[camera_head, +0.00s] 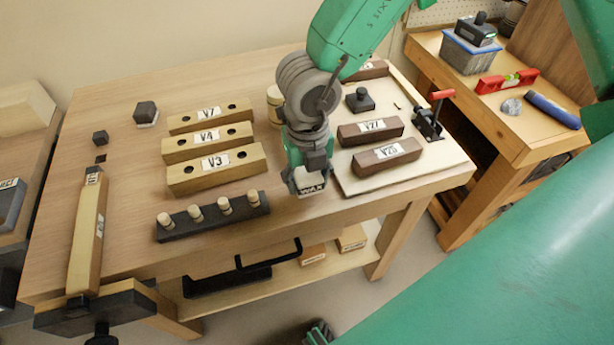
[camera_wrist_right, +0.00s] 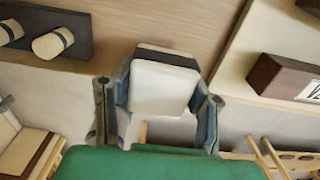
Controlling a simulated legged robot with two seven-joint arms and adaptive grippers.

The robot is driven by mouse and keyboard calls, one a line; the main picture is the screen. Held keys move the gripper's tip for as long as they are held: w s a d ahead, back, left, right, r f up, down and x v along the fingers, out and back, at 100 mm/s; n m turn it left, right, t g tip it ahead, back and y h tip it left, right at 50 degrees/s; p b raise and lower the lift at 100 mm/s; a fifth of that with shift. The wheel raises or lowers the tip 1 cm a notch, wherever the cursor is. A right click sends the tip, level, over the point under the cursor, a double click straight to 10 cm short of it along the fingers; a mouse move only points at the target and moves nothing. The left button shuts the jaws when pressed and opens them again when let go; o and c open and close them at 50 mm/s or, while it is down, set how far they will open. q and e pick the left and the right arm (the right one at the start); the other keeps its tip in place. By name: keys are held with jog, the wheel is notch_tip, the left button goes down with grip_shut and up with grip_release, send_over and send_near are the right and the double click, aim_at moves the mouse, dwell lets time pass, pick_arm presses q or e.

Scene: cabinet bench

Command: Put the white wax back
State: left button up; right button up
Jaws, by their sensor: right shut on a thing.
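The white wax (camera_head: 312,189) is a small pale block with a dark label reading WAX. My right gripper (camera_head: 308,172) is shut on it and holds it at the front edge of the wooden bench (camera_head: 130,170), left of the pale board (camera_head: 440,165). In the right wrist view the wax (camera_wrist_right: 160,88) sits between the two fingers of the right gripper (camera_wrist_right: 157,100), with a dark band along its far end. A small dark green part at the bottom edge of the head view may be my left gripper (camera_head: 319,333); its jaws are not clear.
Wooden blocks V7, V4 and V3 (camera_head: 215,168) lie to the left, behind a dark rack (camera_head: 212,216) with several pegs. Dark brown blocks (camera_head: 388,155) and a red-handled clamp (camera_head: 430,120) are on the pale board. A lower shelf (camera_head: 330,270) lies below the bench front.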

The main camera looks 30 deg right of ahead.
jog(key=shift+a, duration=0.45)
jog(key=shift+d+f, duration=0.2)
jog(key=shift+d, duration=0.15)
jog(key=shift+d+f, duration=0.15)
jog(key=shift+d, duration=0.5)
jog(key=shift+a, duration=0.5)
jog(key=shift+f, duration=0.1)
jog(key=shift+d+f, duration=0.2)
jog(key=shift+d, duration=0.05)
jog(key=shift+d+f, duration=0.1)
jog(key=shift+d, duration=0.2)
pick_arm(q)
jog(key=shift+a+f, duration=0.1)
jog(key=shift+a, duration=0.1)
